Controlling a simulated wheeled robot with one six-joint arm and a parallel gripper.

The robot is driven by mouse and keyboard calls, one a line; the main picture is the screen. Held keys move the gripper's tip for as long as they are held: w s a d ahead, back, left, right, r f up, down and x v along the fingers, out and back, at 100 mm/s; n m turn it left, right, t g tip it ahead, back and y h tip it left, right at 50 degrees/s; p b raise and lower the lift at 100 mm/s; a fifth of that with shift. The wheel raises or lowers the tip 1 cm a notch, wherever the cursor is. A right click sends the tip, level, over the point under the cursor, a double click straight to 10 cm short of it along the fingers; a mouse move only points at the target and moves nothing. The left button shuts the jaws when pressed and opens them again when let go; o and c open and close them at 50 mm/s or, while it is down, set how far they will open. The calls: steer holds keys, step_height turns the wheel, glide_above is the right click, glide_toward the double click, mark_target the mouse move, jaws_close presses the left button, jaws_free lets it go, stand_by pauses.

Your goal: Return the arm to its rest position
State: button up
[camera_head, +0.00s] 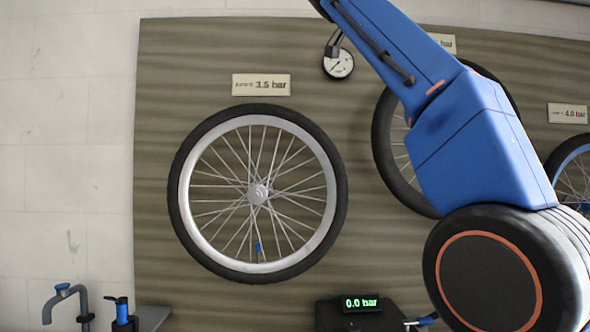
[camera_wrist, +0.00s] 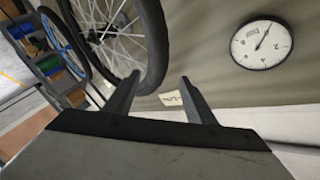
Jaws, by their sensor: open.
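My gripper (camera_wrist: 160,98) shows in the wrist view with its two dark fingers apart and nothing between them. A wheel stands behind and to the left of the fingers, and a round pressure gauge (camera_wrist: 262,44) is to their right on the board. In the head view my blue arm reaches up across the right side, and its end runs out of the top of the picture. The gripper itself is not seen there. The gauge (camera_head: 338,64) hangs beside the upper part of my arm.
A spoked wheel (camera_head: 183,190) hangs on the wooden board (camera_head: 160,120) under a 3.5 bar label (camera_head: 261,85). My arm partly hides another wheel (camera_head: 383,140). A display (camera_head: 361,303) reads 0.0 bar. A tap (camera_head: 65,291) and a bottle (camera_head: 121,312) are lower left.

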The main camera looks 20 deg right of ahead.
steer(key=a+f+n+y, duration=0.2)
steer(key=f+n+y, duration=0.15)
steer(key=f, duration=0.75)
steer(key=s+a+f+n+y, duration=0.15)
steer(key=f+n, duration=0.35)
steer(key=f, duration=0.7)
steer(key=a+f+n+y, duration=0.3)
steer(key=f+n, duration=0.2)
steer(key=f, duration=0.6)
steer(key=s+a+f+n+g+y, duration=0.1)
steer(key=s+f, duration=0.5)
steer(key=f, duration=0.9)
steer(key=s+a+f+n+g+y, duration=0.1)
steer(key=s+a+f+n+y, duration=0.2)
steer(key=f, duration=1.1)
steer(key=s+a+f+n+g+y, duration=0.1)
steer(key=s+a+f, duration=0.4)
steer(key=s+f, duration=0.6)
step_height(320, 180, down, 5)
steer(key=shift+s+a+r+n+g+y, duration=0.2)
steer(key=shift+n+g+y, duration=0.2)
steer(key=shift+n+g, duration=0.3)
